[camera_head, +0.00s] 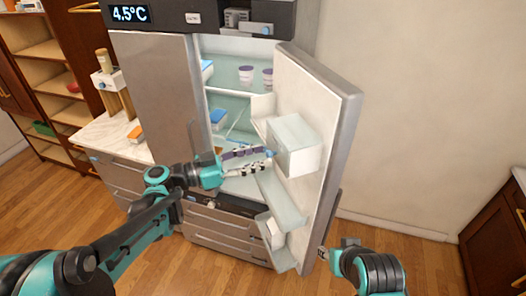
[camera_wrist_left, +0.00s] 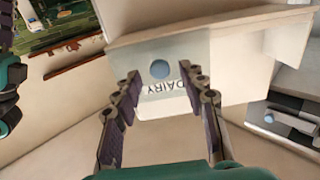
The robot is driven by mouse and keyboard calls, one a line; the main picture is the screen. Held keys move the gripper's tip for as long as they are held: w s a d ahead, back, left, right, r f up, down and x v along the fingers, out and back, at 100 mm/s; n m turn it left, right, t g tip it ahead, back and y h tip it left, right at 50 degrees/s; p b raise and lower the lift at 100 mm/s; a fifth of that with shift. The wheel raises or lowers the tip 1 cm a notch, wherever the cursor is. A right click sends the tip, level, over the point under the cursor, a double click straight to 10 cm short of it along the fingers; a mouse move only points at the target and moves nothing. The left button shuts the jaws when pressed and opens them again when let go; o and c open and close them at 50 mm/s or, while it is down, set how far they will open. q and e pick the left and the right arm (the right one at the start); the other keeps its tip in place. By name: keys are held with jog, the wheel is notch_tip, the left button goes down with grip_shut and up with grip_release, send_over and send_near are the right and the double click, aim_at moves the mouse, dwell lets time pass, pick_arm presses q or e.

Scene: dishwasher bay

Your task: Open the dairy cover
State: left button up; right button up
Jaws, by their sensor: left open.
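The dairy cover (camera_head: 297,146) is a pale box front on the inside of the open fridge door (camera_head: 322,110); it looks closed. In the left wrist view the dairy cover (camera_wrist_left: 205,62) shows its DAIRY label upside down and a round blue knob (camera_wrist_left: 159,69). My left gripper (camera_head: 270,158) is open and empty, its fingertips close to the cover's near face. In the left wrist view its fingers (camera_wrist_left: 160,85) spread to either side of the knob and label; I cannot tell whether they touch. My right gripper (camera_head: 324,254) is low by the door's bottom edge; its fingers are unclear.
Door shelves (camera_head: 281,198) sit below the dairy box. Fridge shelves (camera_head: 238,91) behind hold cups and blue packages. A counter (camera_head: 108,134) with a wooden stand is at left. The wooden floor to the right of the door is mostly clear, up to a brown cabinet (camera_head: 497,235).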

pick_arm(q)
jog(key=shift+x, duration=0.8)
jog(key=shift+d, duration=0.2)
jog(key=shift+a, duration=0.1)
grip_shut()
jog(key=w+a+b, duration=0.2)
jog(key=w+a, duration=0.3)
jog(key=w, duration=0.8)
jog(key=shift+a, duration=0.1)
grip_release()
jog(key=shift+s, duration=0.1)
